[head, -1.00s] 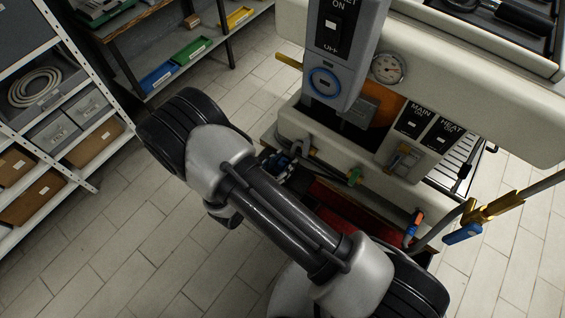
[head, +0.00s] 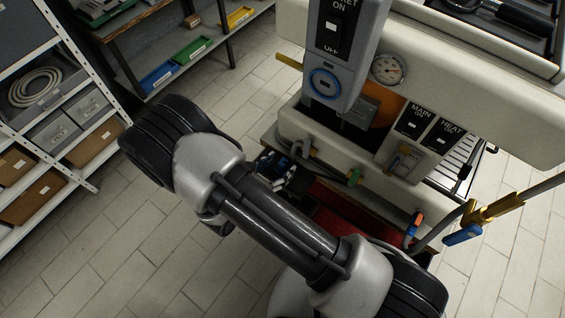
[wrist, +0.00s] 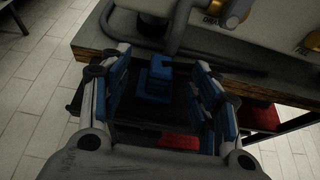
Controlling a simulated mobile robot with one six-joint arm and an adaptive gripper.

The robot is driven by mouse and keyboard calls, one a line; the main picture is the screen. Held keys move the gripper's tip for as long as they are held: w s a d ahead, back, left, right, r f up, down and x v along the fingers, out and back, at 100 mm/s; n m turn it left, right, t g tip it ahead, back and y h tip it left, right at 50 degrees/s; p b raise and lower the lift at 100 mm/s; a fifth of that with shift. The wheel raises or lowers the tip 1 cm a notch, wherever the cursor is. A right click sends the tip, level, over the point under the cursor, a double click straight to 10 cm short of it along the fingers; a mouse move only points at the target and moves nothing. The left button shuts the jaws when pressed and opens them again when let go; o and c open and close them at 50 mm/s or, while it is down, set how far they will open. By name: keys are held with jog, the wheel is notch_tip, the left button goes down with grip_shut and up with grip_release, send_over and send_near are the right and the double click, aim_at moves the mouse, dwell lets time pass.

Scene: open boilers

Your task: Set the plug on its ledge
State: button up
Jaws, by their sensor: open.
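A blue, blocky piece (wrist: 155,82), which looks like the plug, sits between the fingers of my gripper (wrist: 162,60) in the wrist view. The fingers stand wide apart with blue pads, with a gap on each side of the blue piece. A dark flat surface shows below it; I cannot tell whether it rests there. In the head view, my gripper (head: 272,165) is low beside the boiler's front left, partly hidden by my arm. The plug cannot be made out there. The wooden-edged ledge (wrist: 88,54) runs under the boiler, just beyond the fingers in the wrist view.
The cream boiler (head: 400,195) has switches, a gauge (head: 389,68) and a grey switch box (head: 335,60) overhanging the ledge. A red surface (head: 345,210) lies below. A brass valve with a blue handle (head: 462,234) sticks out right. Shelves (head: 75,140) stand left; the tiled floor between is clear.

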jog(key=v, duration=0.9)
jog(key=shift+s+a, duration=0.1)
jog(key=shift+s, duration=0.1)
